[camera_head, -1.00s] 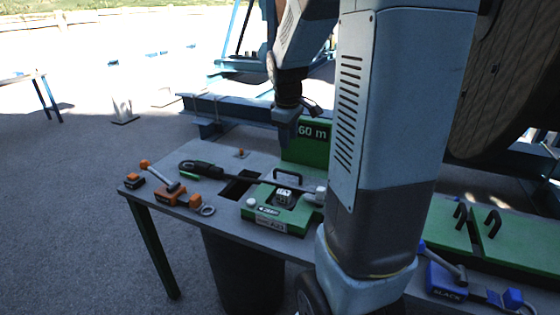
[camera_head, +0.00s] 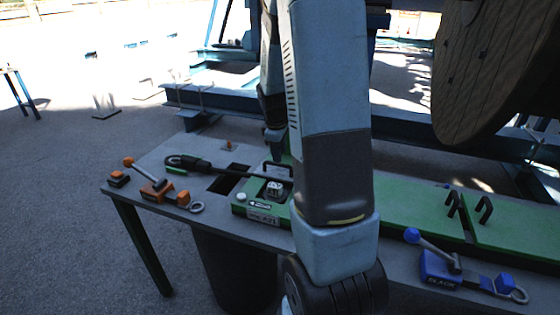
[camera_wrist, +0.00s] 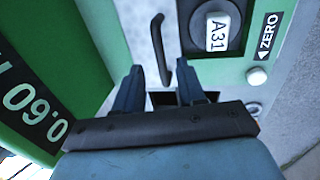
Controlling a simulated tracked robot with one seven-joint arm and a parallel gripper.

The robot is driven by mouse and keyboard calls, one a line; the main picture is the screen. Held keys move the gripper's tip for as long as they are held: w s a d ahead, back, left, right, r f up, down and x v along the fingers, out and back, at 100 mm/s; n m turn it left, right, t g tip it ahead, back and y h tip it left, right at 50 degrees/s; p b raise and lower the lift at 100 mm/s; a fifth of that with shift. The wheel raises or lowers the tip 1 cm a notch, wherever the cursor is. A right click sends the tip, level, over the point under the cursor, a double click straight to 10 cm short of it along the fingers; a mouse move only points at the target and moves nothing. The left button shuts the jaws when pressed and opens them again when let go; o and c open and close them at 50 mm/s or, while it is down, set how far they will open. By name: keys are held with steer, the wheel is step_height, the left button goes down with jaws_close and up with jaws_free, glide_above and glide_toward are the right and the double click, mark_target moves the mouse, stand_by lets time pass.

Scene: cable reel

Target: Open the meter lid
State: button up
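The green meter (camera_head: 243,208) sits on the grey table, partly hidden behind my arm. A black bar handle (camera_head: 279,166) stands at its back; it also shows in the wrist view (camera_wrist: 158,48). The wrist view shows a round counter reading A31 (camera_wrist: 217,30) and a white button (camera_wrist: 257,77) beside a ZERO label. My gripper (camera_wrist: 160,82) is open and empty, with its two dark fingers apart. The handle appears just beyond the fingertips, roughly between them; I cannot tell whether they touch. In the head view my gripper (camera_head: 275,143) is just above the handle.
A green display panel (camera_wrist: 30,105) reading 0.60 m rises at the left of the wrist view. An orange lever tool (camera_head: 155,188) lies left of the meter; a blue lever tool (camera_head: 438,268) lies right. Green covers with black handles (camera_head: 483,208) and a wooden reel (camera_head: 495,75) are at right.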

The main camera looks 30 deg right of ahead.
mark_target(280, 165)
steer(key=shift+w+d+f, duration=0.15)
steer(key=shift+d+f, duration=0.05)
steer(key=shift+f, duration=0.9)
steer(key=shift+w+d+f, duration=0.1)
steer(key=shift+d+f, duration=0.1)
steer(key=shift+f, duration=0.9)
steer(key=shift+c, duration=0.2)
jaws_close()
